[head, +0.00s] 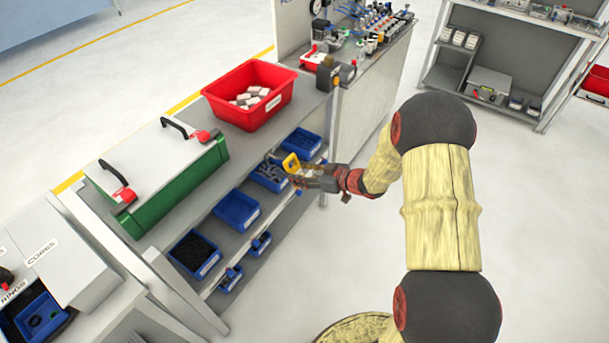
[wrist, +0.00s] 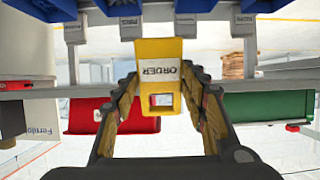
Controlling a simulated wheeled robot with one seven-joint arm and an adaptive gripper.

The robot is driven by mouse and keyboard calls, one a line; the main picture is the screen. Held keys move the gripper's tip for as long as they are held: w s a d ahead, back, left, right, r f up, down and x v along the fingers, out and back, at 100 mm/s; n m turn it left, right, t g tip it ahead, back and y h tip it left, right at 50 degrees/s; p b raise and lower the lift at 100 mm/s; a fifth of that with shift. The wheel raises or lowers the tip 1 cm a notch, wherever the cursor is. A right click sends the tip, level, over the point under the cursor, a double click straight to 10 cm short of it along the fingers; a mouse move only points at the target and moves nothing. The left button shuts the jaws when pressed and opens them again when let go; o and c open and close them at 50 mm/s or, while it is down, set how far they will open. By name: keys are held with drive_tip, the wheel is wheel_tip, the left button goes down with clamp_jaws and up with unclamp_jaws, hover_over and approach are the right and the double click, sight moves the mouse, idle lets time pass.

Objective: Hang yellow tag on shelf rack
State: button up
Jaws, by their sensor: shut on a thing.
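The yellow tag (head: 291,162) is a flat piece with a window cut in one end and a white label reading ORDER, upside down in the wrist view (wrist: 160,52). My gripper (head: 303,179) is shut on the tag, with one finger on each side of it in the wrist view (wrist: 160,88). The shelf rack's grey front rail (wrist: 280,84) crosses the wrist view behind the tag. I cannot tell whether the tag touches the rail. In the head view the tag is at the shelf front, by the blue bins.
Several blue bins (head: 237,209) stand along the shelf. Grey labelled holders (wrist: 243,27) show beside the tag in the wrist view. Above the shelf are a red bin (head: 238,110) with pale parts and a green case (head: 180,186). Open floor lies right of the bench.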

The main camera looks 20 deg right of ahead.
drive_tip(key=shift+w+a+f+b, duration=0.1)
drive_tip(key=shift+w+a+b, duration=0.5)
drive_tip(key=shift+w, duration=0.3)
drive_tip(key=shift+w+a+f+b, duration=0.15)
drive_tip(key=shift+w+a+b, duration=0.45)
drive_tip(key=shift+w, duration=0.25)
drive_tip(key=shift+w+a+f+b, duration=0.1)
drive_tip(key=shift+w+a+b, duration=0.4)
drive_tip(key=shift+w+a, duration=0.3)
drive_tip(key=shift+w+a+f, duration=0.25)
drive_tip(key=shift+w+f, duration=0.15)
drive_tip(key=shift+w, duration=0.15)
drive_tip(key=shift+f, duration=0.1)
drive_tip(key=o, duration=1.2)
drive_tip(key=v, duration=1)
drive_tip(key=shift+s+d, duration=0.15)
drive_tip(key=shift+v, duration=0.75)
